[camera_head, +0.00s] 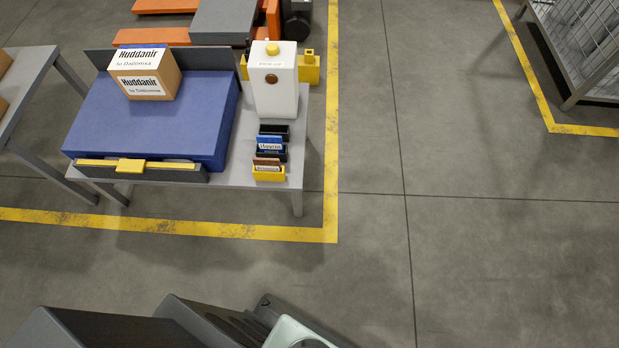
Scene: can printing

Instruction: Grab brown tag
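The brown tag (267,162) stands in a small yellow holder (268,175) at the front right corner of the grey table (225,180). Its upper part shows above the holder, with a white strip of lettering too small to read. A blue tag (270,141) with white lettering stands in a dark holder just behind it. An empty-looking black holder (274,130) is behind that. My gripper is not in view; only dark and pale parts of my own body show along the bottom edge.
A white box (276,95) with a yellow knob stands behind the tags. A blue machine (150,120) bearing a cardboard box (162,78) fills the table's left. A wire cage (580,45) stands at upper right. The floor between is clear.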

